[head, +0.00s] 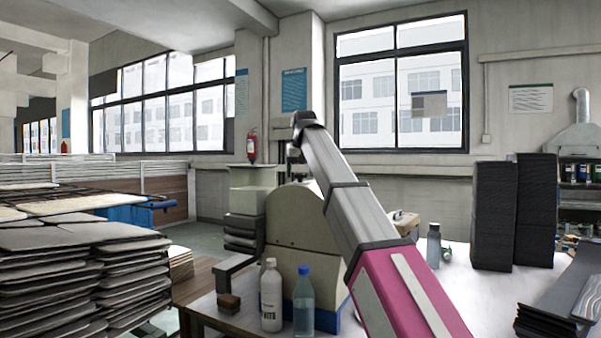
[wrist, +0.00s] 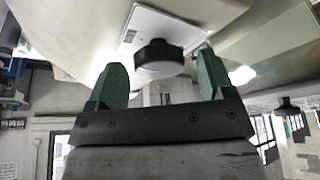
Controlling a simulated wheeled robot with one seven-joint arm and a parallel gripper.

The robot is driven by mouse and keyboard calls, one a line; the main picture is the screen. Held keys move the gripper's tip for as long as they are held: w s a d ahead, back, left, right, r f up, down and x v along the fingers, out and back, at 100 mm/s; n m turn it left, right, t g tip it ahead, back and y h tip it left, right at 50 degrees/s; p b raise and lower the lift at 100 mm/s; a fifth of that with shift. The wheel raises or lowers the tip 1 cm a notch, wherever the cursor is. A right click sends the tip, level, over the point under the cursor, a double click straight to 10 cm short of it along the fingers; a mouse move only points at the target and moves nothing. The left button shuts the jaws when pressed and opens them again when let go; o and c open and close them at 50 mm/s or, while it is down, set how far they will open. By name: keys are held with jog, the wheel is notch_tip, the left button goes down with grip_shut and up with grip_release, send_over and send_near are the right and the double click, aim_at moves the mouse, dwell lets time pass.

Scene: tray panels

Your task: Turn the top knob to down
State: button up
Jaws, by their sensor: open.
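A round black knob (wrist: 160,62) on a white plate (wrist: 150,25) shows in the wrist view, on a pale curved machine body. My gripper (wrist: 161,72) is open, with one green finger on each side of the knob as seen in that view. The knob seems to lie ahead of the fingers; I cannot tell if they touch it. In the head view, my arm crosses in front of the cream machine (head: 293,222), and the knob is hidden there.
A white bottle (head: 271,296) and a clear bottle with a blue cap (head: 303,305) stand before the machine. Tall dark stacks (head: 494,215) stand on the table at right. Piled panels (head: 75,262) fill the left.

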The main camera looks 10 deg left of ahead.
jog(key=c, duration=0.9)
jog(key=shift+n+y, duration=0.3)
jog(key=shift+n, duration=0.5)
jog(key=o, duration=0.9)
jog(key=shift+r, duration=0.1)
jog(key=v, duration=1)
jog(key=shift+r, duration=0.3)
